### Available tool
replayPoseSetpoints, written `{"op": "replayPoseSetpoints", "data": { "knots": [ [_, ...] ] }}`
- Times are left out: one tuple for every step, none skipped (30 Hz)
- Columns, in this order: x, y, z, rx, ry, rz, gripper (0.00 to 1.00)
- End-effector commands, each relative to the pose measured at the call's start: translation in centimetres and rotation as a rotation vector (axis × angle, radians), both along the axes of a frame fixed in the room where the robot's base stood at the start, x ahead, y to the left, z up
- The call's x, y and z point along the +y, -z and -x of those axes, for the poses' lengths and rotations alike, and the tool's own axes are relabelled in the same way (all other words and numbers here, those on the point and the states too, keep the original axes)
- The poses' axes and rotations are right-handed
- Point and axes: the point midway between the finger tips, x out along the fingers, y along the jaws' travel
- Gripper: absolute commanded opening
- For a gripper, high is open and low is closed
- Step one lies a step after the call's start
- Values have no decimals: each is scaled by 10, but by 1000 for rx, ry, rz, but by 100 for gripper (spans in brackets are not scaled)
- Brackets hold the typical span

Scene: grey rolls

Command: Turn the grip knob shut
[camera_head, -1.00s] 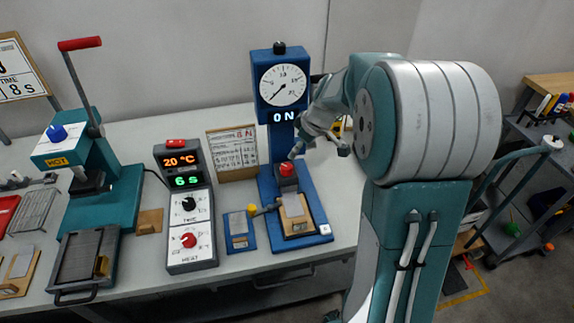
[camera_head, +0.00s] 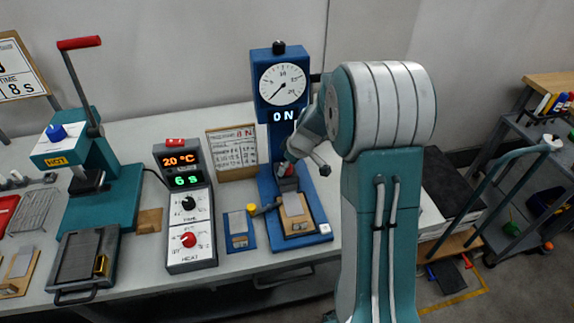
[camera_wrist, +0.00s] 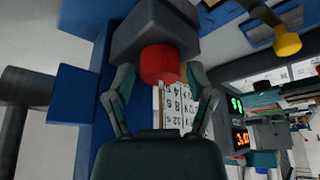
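The blue tester (camera_head: 282,125) stands on the table with its dial near zero and its display reading 0 N. Its red knob (camera_head: 285,170) sits on a dark grey block above the base, partly covered by my gripper (camera_head: 303,163). In the wrist view the red knob (camera_wrist: 159,65) is between the two fingertips of my gripper (camera_wrist: 160,78). The fingers stand apart on either side of it, with a small gap visible. I cannot tell any contact. A lever with a yellow ball (camera_head: 252,210) sticks out left of the base; it also shows in the wrist view (camera_wrist: 287,44).
Left of the tester are a small blue stand (camera_head: 239,231), a heater control box (camera_head: 187,215) reading 20 °C and 6 s, and a paper chart (camera_head: 232,152). A teal press (camera_head: 105,185) stands further left. A dark cart (camera_head: 525,150) is at the right.

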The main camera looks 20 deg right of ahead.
Motion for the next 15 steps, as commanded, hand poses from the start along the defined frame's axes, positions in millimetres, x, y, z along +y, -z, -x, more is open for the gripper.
{"op": "replayPoseSetpoints", "data": {
  "knots": [
    [0, 0, 0, 0, 0, 0, 27],
    [0, 0, 0, 0, 0, 0, 14],
    [0, 0, 0, 0, 0, 0, 3],
    [0, 0, 0, 0, 0, 0, 3],
    [0, 0, 0, 0, 0, 0, 3],
    [0, 0, 0, 0, 0, 0, 3],
    [0, 0, 0, 0, 0, 0, 3],
    [0, 0, 0, 1, 1, 0, 3],
    [0, 1, 0, 1, 2, 1, 3],
    [0, 1, 0, 1, 3, 0, 3],
    [0, 1, 0, 1, 5, 1, 3],
    [0, 1, 0, 0, 11, 1, 3],
    [0, 1, 0, 0, 17, 1, 3],
    [0, 1, 0, 0, 23, 2, 3],
    [0, 1, 0, 0, 35, 1, 3]
  ]
}}
